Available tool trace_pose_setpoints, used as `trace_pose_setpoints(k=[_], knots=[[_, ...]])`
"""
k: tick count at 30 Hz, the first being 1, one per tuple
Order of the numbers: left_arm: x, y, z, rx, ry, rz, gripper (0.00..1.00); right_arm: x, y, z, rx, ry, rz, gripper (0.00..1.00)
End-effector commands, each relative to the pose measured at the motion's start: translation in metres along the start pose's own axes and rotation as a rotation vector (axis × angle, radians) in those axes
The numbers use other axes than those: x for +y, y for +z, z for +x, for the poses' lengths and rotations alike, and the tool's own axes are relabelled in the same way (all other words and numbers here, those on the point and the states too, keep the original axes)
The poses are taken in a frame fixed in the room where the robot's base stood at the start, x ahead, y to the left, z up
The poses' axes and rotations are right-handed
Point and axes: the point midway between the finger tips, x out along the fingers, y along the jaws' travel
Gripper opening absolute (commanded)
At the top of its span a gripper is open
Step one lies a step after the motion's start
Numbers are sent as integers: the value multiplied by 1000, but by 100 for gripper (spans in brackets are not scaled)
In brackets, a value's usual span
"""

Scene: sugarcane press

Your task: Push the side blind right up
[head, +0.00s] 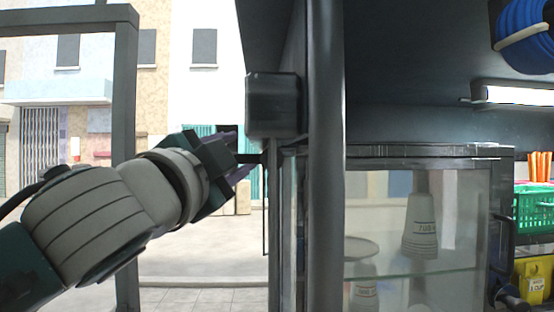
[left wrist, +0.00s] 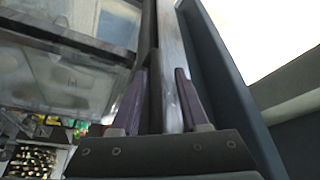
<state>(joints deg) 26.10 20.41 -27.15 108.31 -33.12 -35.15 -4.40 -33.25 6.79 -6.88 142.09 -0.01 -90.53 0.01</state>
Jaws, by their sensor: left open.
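My left gripper (head: 242,155) is open at the left of the post, its purple fingers pointing right. A dark block (head: 273,105) sits just above and right of the fingertips, against the dark post (head: 325,150). A thin dark bar or cord hangs below the block. I cannot tell for sure which part is the side blind. In the left wrist view, the open gripper (left wrist: 158,98) has a long pale grey strip (left wrist: 172,60) between its fingers, beside a dark panel (left wrist: 225,75). I cannot tell whether the fingers touch it. My right gripper is not in view.
A glass cabinet (head: 420,150) with stacked cups (head: 420,228) stands right of the post. A green basket (head: 535,208) and a blue hose coil (head: 525,25) are at the far right. A dark frame post (head: 125,150) stands at the left. Open street lies beyond.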

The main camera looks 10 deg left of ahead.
Motion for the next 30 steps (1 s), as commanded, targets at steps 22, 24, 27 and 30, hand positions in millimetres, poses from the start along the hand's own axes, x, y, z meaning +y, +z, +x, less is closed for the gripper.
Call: trace_pose_setpoints(k=[22,24,27,30], knots=[[0,0,-95,1,-2,2,45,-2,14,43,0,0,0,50],[0,0,-96,1,-1,2,45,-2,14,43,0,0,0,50],[-1,0,-96,1,-2,2,45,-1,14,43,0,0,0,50],[-1,0,-96,1,-2,1,45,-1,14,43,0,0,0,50]])
